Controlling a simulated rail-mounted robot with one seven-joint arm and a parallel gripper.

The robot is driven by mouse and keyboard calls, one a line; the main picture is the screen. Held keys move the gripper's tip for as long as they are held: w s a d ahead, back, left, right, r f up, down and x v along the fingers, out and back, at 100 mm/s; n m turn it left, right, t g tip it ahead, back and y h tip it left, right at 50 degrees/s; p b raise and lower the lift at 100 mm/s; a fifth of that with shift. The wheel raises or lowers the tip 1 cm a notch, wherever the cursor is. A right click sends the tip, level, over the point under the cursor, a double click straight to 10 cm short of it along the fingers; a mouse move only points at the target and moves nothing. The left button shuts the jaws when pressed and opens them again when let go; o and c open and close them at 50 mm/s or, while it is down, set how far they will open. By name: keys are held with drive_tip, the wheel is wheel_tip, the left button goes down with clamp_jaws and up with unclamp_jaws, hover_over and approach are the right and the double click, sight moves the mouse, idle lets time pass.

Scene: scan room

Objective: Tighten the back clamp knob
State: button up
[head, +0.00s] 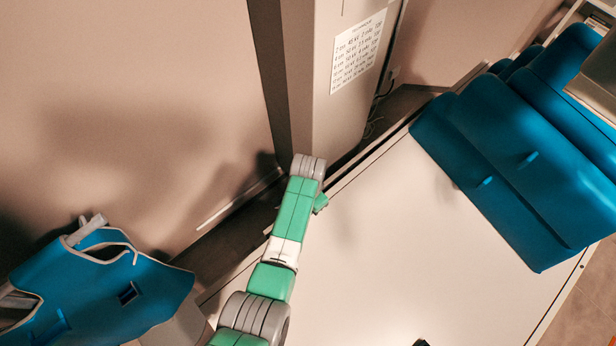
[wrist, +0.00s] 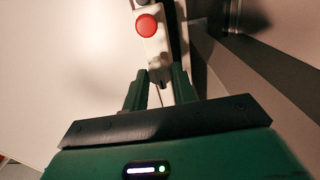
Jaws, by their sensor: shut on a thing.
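In the wrist view, my gripper (wrist: 160,78) has its two green fingers close together on either side of the lower end of a pale clamp part (wrist: 155,50). The fingers are shut on the knob at that end, which is mostly hidden between them. A round red cap (wrist: 147,25) sits on the pale part, beyond the fingertips and apart from them. In the head view, a green piece at the end of my arm (head: 320,203) shows at the table's back edge. The fingertips and the clamp are hidden there.
The pale table top (head: 430,240) is mostly clear. Blue cushions (head: 530,150) lie at its right. A grey column (head: 330,100) with a printed sheet (head: 358,52) stands behind the table edge. A blue apron (head: 100,285) hangs at the lower left.

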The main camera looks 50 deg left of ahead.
idle(0.4)
drive_tip(key=o, duration=1)
wheel_tip(320, 180, up, 8)
drive_tip(key=shift+f+p, duration=0.1)
drive_tip(key=shift+p, duration=0.45)
